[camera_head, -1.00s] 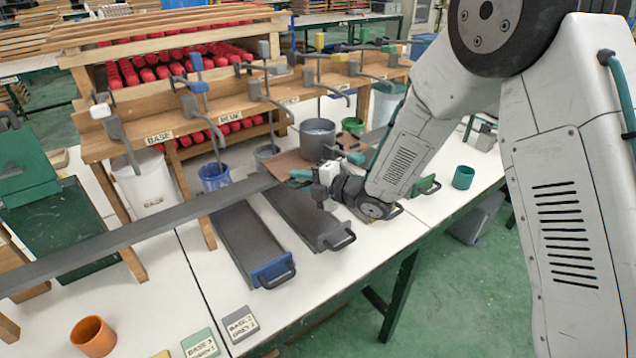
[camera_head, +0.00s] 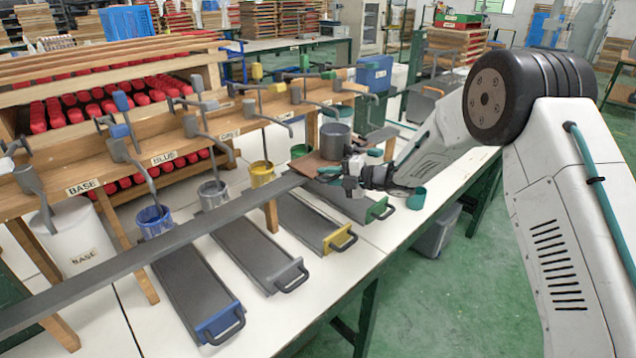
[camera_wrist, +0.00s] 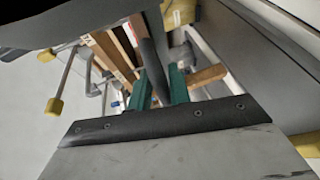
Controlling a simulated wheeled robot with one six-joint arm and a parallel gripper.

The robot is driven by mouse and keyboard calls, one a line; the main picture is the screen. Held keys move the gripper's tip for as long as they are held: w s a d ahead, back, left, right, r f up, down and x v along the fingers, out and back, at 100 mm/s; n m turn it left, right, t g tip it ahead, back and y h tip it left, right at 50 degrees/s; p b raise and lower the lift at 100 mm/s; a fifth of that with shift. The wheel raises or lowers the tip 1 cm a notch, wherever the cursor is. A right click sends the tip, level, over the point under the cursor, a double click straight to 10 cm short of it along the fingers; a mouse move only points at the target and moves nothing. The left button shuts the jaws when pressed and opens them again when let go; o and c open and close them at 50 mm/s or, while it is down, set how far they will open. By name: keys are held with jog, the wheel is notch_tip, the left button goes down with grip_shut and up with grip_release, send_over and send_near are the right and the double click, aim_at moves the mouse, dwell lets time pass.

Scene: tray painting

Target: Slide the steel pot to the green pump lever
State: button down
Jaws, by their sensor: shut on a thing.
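The steel pot (camera_head: 335,141) is a grey cylinder standing upright on a brown board (camera_head: 312,168) near the far right end of the bench. My gripper (camera_head: 350,170) is low against the pot's near side, with teal fingers. The wrist view shows the two fingers (camera_wrist: 160,88) with a dark grey bar between them. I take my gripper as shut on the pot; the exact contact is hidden. The green pump lever (camera_head: 305,62) is on the wooden rack, behind and above the pot, slightly left of it. A green cup (camera_head: 299,151) sits just left of the pot.
A long dark rail (camera_head: 150,245) runs along the bench to the pot's board. Trays with blue (camera_head: 220,322), grey, yellow (camera_head: 341,240) and green (camera_head: 378,210) ends lie in front.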

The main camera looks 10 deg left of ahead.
jog(key=shift+w+d+f, duration=0.2)
jog(key=shift+d+f, duration=0.2)
jog(key=shift+f, duration=0.2)
jog(key=c, duration=1.5)
grip_release()
jog(key=shift+r, duration=0.1)
jog(key=shift+w+a+r, duration=0.15)
jog(key=shift+r, duration=0.05)
jog(key=v, duration=0.8)
jog(key=shift+a, duration=0.1)
